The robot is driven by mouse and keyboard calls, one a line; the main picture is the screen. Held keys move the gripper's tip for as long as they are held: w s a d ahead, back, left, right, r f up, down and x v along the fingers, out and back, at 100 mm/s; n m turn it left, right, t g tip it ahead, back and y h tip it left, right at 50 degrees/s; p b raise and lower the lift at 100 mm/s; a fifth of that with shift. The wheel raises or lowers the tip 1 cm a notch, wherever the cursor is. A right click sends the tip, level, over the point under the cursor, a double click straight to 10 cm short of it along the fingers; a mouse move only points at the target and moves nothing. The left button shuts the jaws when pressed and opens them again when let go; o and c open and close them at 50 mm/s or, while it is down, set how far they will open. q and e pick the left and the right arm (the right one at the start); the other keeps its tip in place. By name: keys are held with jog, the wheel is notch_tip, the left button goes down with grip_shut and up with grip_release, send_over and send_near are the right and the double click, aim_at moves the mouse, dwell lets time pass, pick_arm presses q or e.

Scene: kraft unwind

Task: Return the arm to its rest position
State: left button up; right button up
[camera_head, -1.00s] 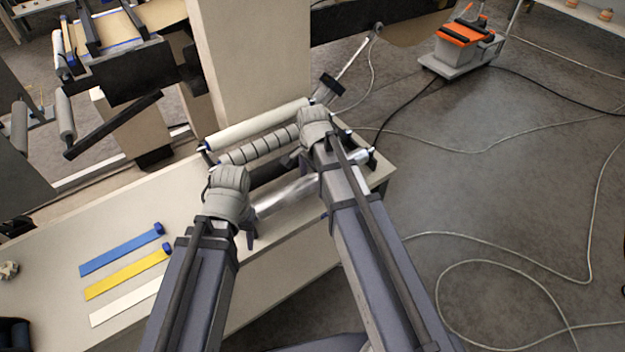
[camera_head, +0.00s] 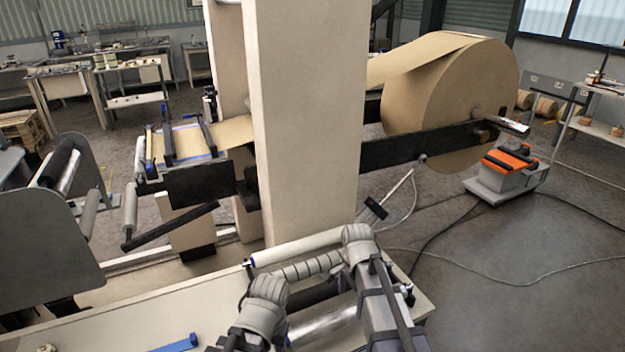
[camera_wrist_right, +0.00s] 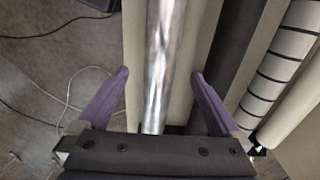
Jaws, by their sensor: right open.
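My right gripper (camera_wrist_right: 160,74) is open, with its two purple fingers spread on either side of a shiny metal bar (camera_wrist_right: 160,60). In the right wrist view nothing is clamped between them. In the head view my right arm (camera_head: 375,300) reaches over the right end of the bench, and its fingers are hidden. My left arm (camera_head: 262,310) reaches in to its left, over the bench's front part. Its fingers are not clear enough to show their state. The shiny bar (camera_head: 322,318) lies between the two arms.
A white roller (camera_head: 300,246) and a black-banded roller (camera_head: 310,266) lie behind the arms on the bench (camera_head: 125,312). A tall beige column (camera_head: 308,120) and a large kraft roll (camera_head: 450,85) stand beyond. An orange-topped cart (camera_head: 508,172) and floor cables are at the right.

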jog(key=s+a+n+h, duration=0.1)
jog(key=s+a+n, duration=0.9)
jog(key=s+n, duration=0.4)
jog(key=n, duration=0.3)
jog(key=shift+n, duration=0.3)
